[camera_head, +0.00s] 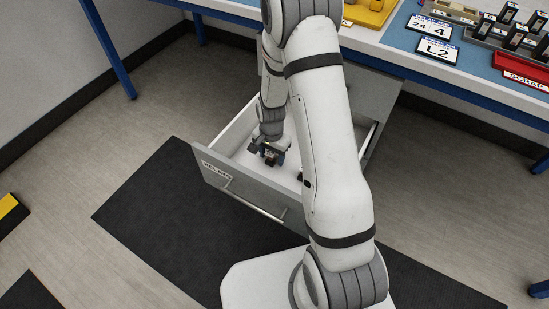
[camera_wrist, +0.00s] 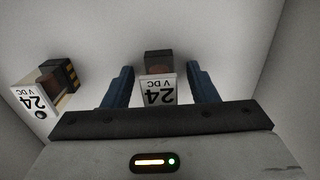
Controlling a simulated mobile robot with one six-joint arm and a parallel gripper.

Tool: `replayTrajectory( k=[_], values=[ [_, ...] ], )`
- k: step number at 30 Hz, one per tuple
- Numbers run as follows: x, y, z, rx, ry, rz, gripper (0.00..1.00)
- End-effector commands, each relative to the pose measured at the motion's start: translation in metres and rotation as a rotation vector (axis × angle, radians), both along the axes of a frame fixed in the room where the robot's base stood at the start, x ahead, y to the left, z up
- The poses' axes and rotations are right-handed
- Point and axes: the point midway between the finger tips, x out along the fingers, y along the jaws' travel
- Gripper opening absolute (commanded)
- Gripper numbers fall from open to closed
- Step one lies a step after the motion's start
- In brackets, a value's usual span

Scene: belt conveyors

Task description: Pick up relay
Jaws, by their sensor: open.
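In the wrist view, my gripper (camera_wrist: 160,87) is open with its two blue fingers pointing down into a drawer. A relay (camera_wrist: 158,65) with a white "24 V DC" label lies between the fingers, with space visible on each side. A second relay (camera_wrist: 60,76) with the same kind of label lies to the left, outside the fingers. In the head view, my gripper (camera_head: 268,157) is low inside the open drawer (camera_head: 240,191), whose front carries a label that seems to read "RELAYS". My arm hides part of the drawer there.
The white drawer walls (camera_wrist: 268,45) stand around my gripper. A blue-topped workbench (camera_head: 400,42) is behind, with a red scrap tray (camera_head: 522,72), a yellow bin (camera_head: 372,12) and label plates (camera_head: 437,50). A black mat (camera_head: 150,205) lies on the floor beneath the drawer.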

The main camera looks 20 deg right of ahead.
Motion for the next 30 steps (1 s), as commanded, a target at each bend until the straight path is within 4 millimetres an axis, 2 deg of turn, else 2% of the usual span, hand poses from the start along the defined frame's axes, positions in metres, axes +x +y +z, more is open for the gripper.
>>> replayTrajectory(
  k=[5, 22, 30],
  values=[
    [0.0003, 0.0003, 0.0012, 0.000, 0.000, 0.001, 0.51],
    [0.0001, 0.0008, 0.0013, 0.000, 0.000, 0.002, 0.04],
    [0.0003, 0.0011, 0.0053, 0.000, -0.001, 0.002, 0.04]
  ],
)
